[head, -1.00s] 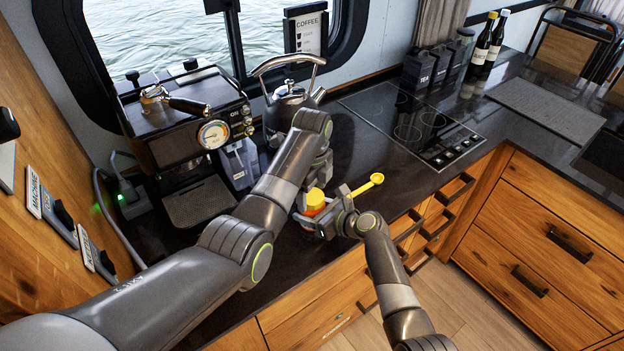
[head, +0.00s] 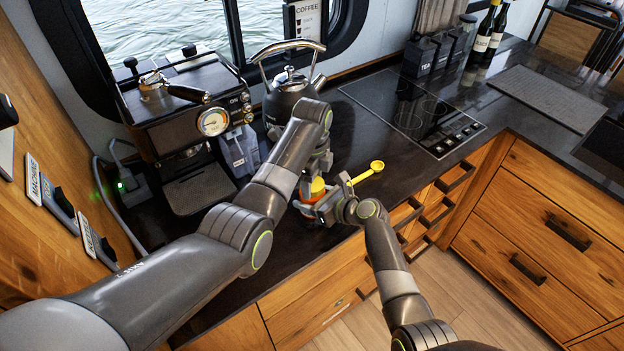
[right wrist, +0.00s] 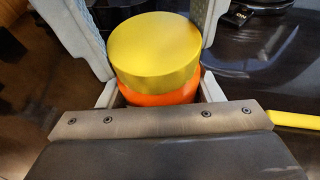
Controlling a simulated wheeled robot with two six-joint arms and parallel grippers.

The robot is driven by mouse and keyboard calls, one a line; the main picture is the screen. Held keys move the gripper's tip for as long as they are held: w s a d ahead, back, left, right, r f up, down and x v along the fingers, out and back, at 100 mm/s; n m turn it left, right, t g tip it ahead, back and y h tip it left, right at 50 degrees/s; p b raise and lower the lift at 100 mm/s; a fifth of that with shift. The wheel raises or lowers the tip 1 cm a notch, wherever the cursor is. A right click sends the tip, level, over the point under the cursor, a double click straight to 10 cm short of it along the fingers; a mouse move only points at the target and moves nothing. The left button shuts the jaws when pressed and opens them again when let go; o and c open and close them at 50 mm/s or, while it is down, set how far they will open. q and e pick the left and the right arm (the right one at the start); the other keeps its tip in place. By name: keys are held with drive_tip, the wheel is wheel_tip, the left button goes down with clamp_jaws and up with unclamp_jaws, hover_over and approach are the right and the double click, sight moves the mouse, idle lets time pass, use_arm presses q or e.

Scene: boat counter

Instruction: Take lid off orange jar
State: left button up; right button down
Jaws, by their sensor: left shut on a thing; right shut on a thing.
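The orange jar (head: 311,198) stands on the dark counter near its front edge, partly hidden by my right gripper. Its yellow lid (head: 317,185) sits on top; lid (right wrist: 155,52) and orange body (right wrist: 158,97) show close up in the right wrist view. My right gripper (head: 318,207) is shut on the jar's body, its pale fingers on both sides below the lid. My left gripper (head: 319,174) reaches down from above and is shut on the lid; its grey fingers flank the lid in the right wrist view. Lid and jar appear together, with no clear gap.
A yellow scoop (head: 367,171) lies just right of the jar. A kettle (head: 289,98) and coffee machine (head: 190,120) stand behind and left. The cooktop (head: 412,112) is at the back right. Wooden drawers (head: 330,290) drop below the front edge.

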use_arm(q)
drive_tip(key=n, duration=0.5)
drive_tip(key=o, duration=1.1)
drive_tip(key=shift+c, duration=0.2)
wheel_tip(320, 180, up, 4)
drive_tip(key=shift+r, duration=0.25)
drive_tip(key=shift+c, duration=0.3)
wheel_tip(320, 180, up, 2)
drive_tip(key=m, duration=0.3)
drive_tip(key=shift+m, duration=0.3)
drive_tip(key=r+m, duration=0.1)
drive_tip(key=m, duration=0.2)
drive_tip(key=shift+r, duration=0.15)
drive_tip(key=shift+f, duration=3.9)
